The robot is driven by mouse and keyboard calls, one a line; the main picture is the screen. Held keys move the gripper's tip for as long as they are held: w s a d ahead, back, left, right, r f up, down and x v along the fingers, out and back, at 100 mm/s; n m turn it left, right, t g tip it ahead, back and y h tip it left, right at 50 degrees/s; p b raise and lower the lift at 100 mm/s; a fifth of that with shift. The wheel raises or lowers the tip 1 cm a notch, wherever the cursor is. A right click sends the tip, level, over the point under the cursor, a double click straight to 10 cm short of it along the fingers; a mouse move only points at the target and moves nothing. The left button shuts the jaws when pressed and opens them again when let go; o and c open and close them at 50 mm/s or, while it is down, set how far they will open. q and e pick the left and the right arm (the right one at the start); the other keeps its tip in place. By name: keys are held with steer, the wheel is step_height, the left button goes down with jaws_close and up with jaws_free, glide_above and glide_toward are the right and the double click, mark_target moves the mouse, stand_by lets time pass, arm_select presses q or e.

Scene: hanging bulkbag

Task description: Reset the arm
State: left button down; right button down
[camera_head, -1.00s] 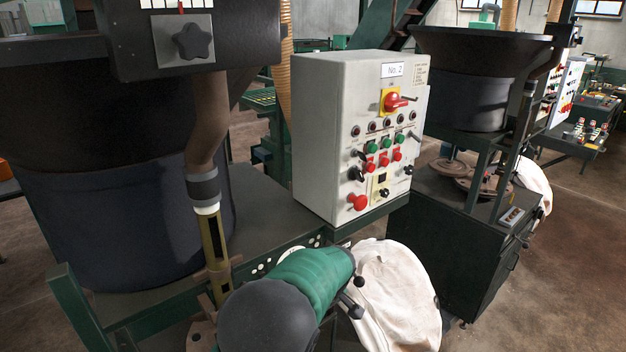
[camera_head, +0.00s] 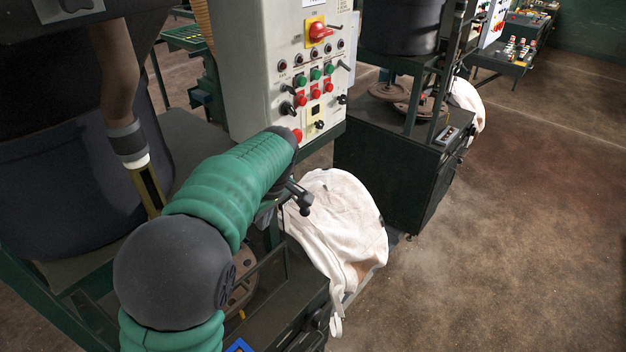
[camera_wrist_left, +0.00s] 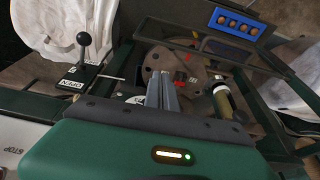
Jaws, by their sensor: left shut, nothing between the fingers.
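My left arm, in a green ribbed sleeve with a dark grey round joint, crosses the lower left of the head view toward the control box. In the wrist view the two grey fingers of my left gripper (camera_wrist_left: 160,78) are together, shut and empty. They point over a dark machine bench with a round brownish plate (camera_wrist_left: 190,75). In the head view the fingers cannot be told apart clearly from the dark parts beyond my wrist. My right gripper is in neither view.
The grey control box (camera_head: 240,80) stands close beyond my wrist. A white bag (camera_head: 345,235) hangs right of my arm. A black-knobbed lever (camera_wrist_left: 83,42) stands left of my fingers. A brown pipe (camera_head: 118,75) and dark hopper are at left. Floor (camera_head: 510,230) is clear at right.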

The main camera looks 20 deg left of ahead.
arm_select(q)
steer(key=s+d+f+m+t+h, duration=0.1)
steer(key=s+d+f+m+h, duration=0.2)
steer(key=s+d+f+m, duration=1)
steer(key=s+d+m, duration=0.1)
steer(key=s, duration=0.1)
steer(key=shift+s+d+f+m+t, duration=0.25)
steer(key=shift+s+d+m+t, duration=0.05)
steer(key=shift+s+d+m, duration=0.1)
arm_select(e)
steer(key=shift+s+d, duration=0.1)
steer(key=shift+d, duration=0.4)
arm_select(q)
steer(key=shift+a, duration=0.2)
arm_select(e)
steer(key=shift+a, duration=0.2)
